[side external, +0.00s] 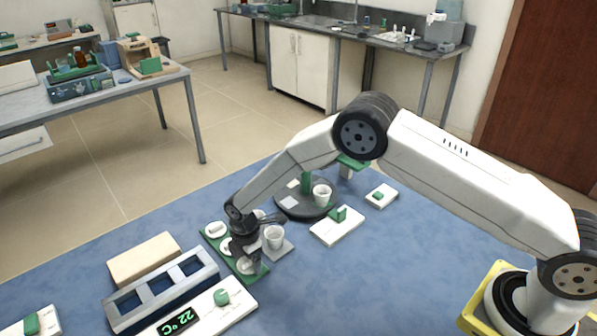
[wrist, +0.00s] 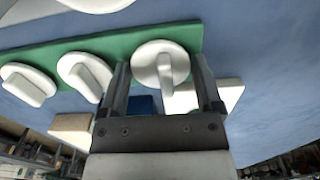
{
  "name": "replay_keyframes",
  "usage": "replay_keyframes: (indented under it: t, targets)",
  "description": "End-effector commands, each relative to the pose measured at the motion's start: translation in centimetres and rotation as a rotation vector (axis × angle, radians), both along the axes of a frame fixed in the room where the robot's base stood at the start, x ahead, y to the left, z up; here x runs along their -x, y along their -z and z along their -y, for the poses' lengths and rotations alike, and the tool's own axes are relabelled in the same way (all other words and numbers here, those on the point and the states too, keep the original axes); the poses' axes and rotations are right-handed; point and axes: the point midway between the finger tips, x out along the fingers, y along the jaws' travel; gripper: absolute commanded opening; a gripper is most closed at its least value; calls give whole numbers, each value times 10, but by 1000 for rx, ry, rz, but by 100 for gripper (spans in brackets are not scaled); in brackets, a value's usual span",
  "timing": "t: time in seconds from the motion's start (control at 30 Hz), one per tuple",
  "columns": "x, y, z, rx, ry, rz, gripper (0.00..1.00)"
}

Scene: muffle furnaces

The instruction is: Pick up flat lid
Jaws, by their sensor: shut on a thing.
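A green board (side external: 264,271) holds several white lids with raised grips in a row, and it also shows in the wrist view (wrist: 130,44). My gripper (wrist: 160,72) points down at this board, with one finger on each side of a round white lid (wrist: 145,58) and its upright grip. It is shut on this lid, which appears to be at or just above the board. Two neighbouring lids, a middle one (wrist: 88,75) and an end one (wrist: 28,84), lie to its left in the wrist view. In the side view my gripper (side external: 246,254) partly hides the board and lids.
A white crucible (side external: 275,238) stands on a grey tile close beside my gripper. A dark round tray (side external: 300,211) with another crucible (side external: 321,195) lies behind. A grey rack (side external: 160,290) and a white panel with a green display (side external: 178,321) are at front left.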

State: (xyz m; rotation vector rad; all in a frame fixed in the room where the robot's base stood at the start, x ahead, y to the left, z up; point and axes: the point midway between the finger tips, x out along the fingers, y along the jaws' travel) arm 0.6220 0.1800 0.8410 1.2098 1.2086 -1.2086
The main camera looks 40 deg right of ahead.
Motion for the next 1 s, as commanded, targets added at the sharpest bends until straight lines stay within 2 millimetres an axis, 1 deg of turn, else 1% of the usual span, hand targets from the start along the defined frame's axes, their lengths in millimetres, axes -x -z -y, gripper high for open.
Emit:
replay_keyframes:
  t: [0.27,0.37,0.53,0.77,1.0]
  targets:
    - [0,-6,0,0,0,0,28]
    - [0,-12,0,0,0,0,28]
    - [-1,-31,0,-1,0,2,28]
    - [17,-53,5,0,0,0,28]
    - [41,-83,12,-1,0,1,28]
